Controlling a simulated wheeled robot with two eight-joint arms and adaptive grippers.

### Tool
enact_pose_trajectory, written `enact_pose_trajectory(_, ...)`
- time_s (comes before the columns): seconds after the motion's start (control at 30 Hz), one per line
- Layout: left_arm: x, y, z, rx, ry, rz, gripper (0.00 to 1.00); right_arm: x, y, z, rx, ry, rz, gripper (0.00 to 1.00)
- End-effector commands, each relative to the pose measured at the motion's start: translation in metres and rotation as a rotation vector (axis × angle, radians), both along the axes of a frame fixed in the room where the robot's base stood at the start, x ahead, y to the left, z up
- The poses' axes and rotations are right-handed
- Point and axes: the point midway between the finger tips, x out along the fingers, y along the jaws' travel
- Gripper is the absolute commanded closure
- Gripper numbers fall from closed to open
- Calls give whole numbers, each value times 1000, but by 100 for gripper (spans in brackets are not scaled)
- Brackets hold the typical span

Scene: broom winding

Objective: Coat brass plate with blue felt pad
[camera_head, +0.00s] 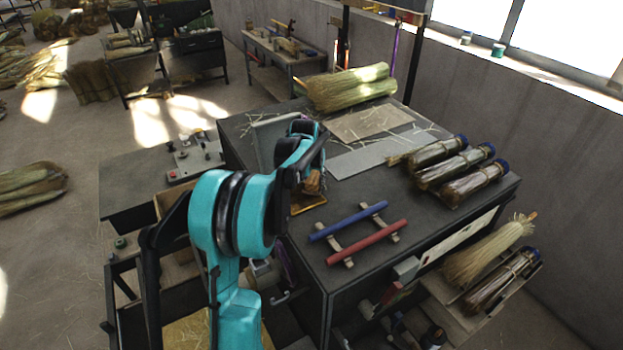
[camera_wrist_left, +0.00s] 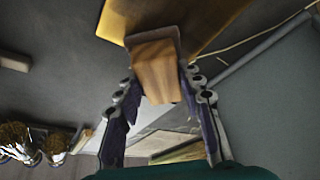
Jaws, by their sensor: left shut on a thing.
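A wooden block (camera_wrist_left: 157,72) sits between the fingers of my left gripper (camera_wrist_left: 160,100) in the left wrist view, and the gripper is shut on it. A dark strip runs along the block's far edge; I see no blue felt on it. The brass plate (camera_wrist_left: 215,22) lies just beyond the block, whose far end overlaps it in this view. I cannot tell if they touch. In the head view my left gripper (camera_head: 311,165) is over the worktable, hiding most of the brass plate (camera_head: 309,203). My right gripper is not in view.
On the dark worktable (camera_head: 285,225) a blue rod (camera_head: 348,221) and a red rod (camera_head: 367,242) rest on light supports right of the plate. Several bound bundles (camera_head: 440,165) lie at the right. A straw bundle (camera_head: 350,87) and grey sheet (camera_head: 375,156) lie farther back.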

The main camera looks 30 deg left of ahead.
Motion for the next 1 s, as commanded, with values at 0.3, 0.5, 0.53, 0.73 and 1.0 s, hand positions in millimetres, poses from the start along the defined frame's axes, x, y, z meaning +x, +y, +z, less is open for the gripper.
enact_pose_trajectory(0.3, 0, 0, 21, 0, 0, 0, 86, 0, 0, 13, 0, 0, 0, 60)
enact_pose_trajectory(0.5, 0, 0, 42, 0, 0, 0, 86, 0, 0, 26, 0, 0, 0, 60)
enact_pose_trajectory(0.53, 0, 0, 45, 0, 0, 0, 86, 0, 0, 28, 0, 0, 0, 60)
enact_pose_trajectory(0.73, 0, 0, 61, 0, 0, 0, 86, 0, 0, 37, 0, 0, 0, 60)
enact_pose_trajectory(1.0, 0, 0, 60, 0, 0, 0, 86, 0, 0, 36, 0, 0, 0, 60)
